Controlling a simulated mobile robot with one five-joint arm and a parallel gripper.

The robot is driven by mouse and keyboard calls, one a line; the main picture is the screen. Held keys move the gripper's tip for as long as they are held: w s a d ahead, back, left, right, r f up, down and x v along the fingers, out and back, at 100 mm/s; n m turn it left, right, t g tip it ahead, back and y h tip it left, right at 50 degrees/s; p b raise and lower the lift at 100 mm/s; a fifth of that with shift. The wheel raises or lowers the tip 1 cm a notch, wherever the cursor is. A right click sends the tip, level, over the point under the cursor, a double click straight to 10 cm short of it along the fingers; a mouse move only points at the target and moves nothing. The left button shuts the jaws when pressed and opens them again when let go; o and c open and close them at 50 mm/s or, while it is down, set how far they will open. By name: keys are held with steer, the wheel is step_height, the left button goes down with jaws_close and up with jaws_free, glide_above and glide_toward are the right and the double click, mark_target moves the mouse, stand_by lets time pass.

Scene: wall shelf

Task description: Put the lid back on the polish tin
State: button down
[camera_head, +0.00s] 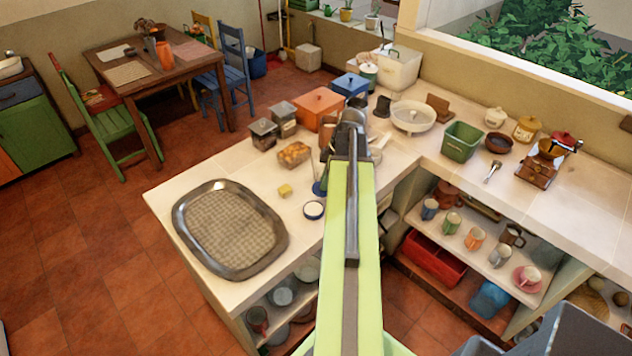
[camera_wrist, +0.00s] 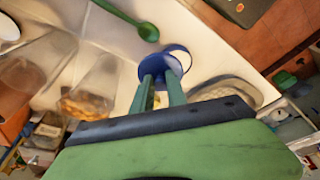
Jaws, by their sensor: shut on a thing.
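The polish tin (camera_head: 313,210) stands open on the counter, a small round tin with a dark blue rim and a pale inside. It lies right of the big oval tray. The blue lid (camera_head: 318,189) shows just behind the tin, partly hidden by my arm. In the wrist view my gripper (camera_wrist: 160,82) is shut on the lid (camera_wrist: 151,66). The lid overlaps part of the tin (camera_wrist: 181,56) in that view, and the tin's pale inside shows to its right. I cannot tell the gap between them. My gripper's fingers are hidden in the head view.
The oval tray (camera_head: 188,238) fills the counter's left end. A yellow block (camera_head: 286,190) and a container of brown food (camera_head: 294,153) sit near the tin. A green spoon (camera_wrist: 146,31) lies beyond the lid in the wrist view. Lidded jars (camera_head: 264,133) stand farther back.

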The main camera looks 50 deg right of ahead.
mark_target(318, 194)
steer(key=shift+n, duration=0.6)
steer(key=a+f+b, duration=0.1)
steer(key=f+b, duration=0.1)
steer(key=a+f+b, duration=0.3)
steer(key=f+b, duration=0.1)
steer(key=shift+w+a, duration=0.1)
steer(key=shift+a, duration=0.05)
steer(key=shift+f+b, duration=0.1)
steer(key=shift+b, duration=0.2)
stand_by(1.4)
steer(key=c, duration=1.3)
jaws_free()
steer(key=shift+o, duration=0.7)
steer(key=o, duration=0.4)
